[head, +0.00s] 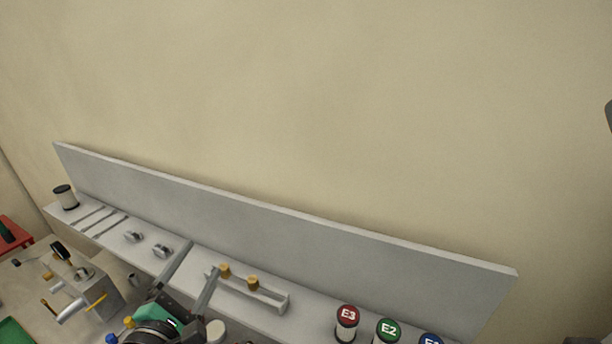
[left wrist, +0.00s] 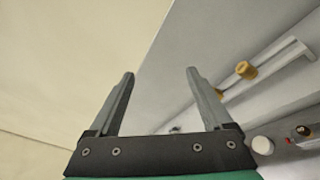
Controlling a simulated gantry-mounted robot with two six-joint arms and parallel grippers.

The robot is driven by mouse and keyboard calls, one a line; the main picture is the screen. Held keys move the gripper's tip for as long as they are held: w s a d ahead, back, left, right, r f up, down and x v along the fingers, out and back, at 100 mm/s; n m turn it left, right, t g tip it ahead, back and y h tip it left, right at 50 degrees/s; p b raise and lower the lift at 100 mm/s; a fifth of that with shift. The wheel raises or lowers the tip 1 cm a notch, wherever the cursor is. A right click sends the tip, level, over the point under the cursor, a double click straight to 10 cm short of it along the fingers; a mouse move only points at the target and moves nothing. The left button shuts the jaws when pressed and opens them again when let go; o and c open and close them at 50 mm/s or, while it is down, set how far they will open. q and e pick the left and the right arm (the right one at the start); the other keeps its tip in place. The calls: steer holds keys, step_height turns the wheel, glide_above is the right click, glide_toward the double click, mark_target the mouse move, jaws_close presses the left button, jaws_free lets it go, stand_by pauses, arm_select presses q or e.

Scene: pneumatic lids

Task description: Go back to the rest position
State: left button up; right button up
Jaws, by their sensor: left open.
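My left gripper (head: 192,278) is at the lower middle of the head view, over the grey shelf. Its two fingers are apart with nothing between them. In the left wrist view the same open fingers (left wrist: 158,90) point toward the grey back panel (left wrist: 190,50). The gripper is beside a grey rail holder (head: 272,297) with two brass-coloured fittings. My right gripper is not in view.
Canisters labelled E3 (head: 347,322) and E2 (head: 388,330) stand on the shelf at right, with a blue-topped one partly cut off. A dark-topped canister (head: 65,196) stands at far left. A metal block with fittings (head: 95,295) sits lower left. The wall above is clear.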

arm_select(q)
steer(key=s+d+r+m+t+h, duration=0.1)
steer(key=d+r+m+t, duration=0.15)
steer(key=r, duration=0.55)
steer(key=s+d+r+m+t, duration=0.1)
steer(key=s+d+r+m, duration=0.15)
steer(key=r, duration=0.55)
steer(key=s+r+m+t, duration=0.6)
steer(key=s+r+m, duration=0.7)
steer(key=r+m, duration=0.55)
step_height(320, 180, down, 37)
steer(key=m+b, duration=0.1)
steer(key=b, duration=3.3)
steer(key=shift+r+h+b, duration=0.15)
steer(key=shift+h+b, duration=0.15)
steer(key=shift+b, duration=0.05)
steer(key=shift+m, duration=0.25)
steer(key=shift+o, duration=1.3)
steer(key=shift+a, duration=0.1)
